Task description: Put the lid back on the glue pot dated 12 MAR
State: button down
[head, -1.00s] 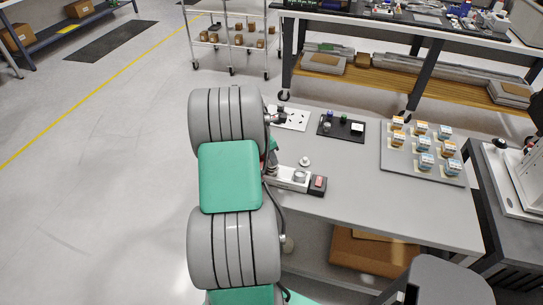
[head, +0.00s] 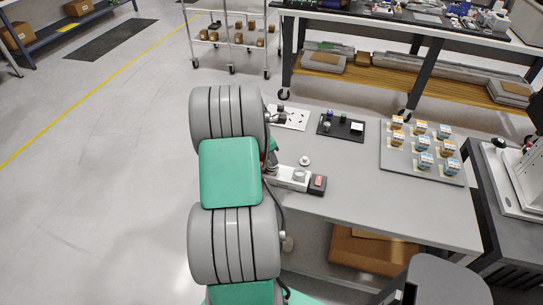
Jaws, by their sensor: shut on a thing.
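Several small jars with white tops and orange or blue labels stand in rows on a grey tray (head: 394,163) at the right of the bench. They look like the glue pots (head: 421,129), but their dates are too small to read. A small white round piece with a knob (head: 305,160) lies alone on the bench; I cannot tell whether it is a lid. My arm's large grey and green links fill the centre left.
A white block with a round metal part (head: 298,176) and a black box with a red top (head: 318,184) sit at the bench's front left. Behind are a white plate with holes (head: 297,119) and a black tray (head: 327,131). The bench's middle (head: 360,200) is clear.

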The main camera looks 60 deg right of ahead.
jog(key=c, duration=0.8)
grip_release()
jog(key=shift+r+p, duration=3.1)
jog(key=shift+r, duration=0.45)
jog(key=shift+c, duration=0.4)
grip_shut()
jog(key=shift+f, duration=0.2)
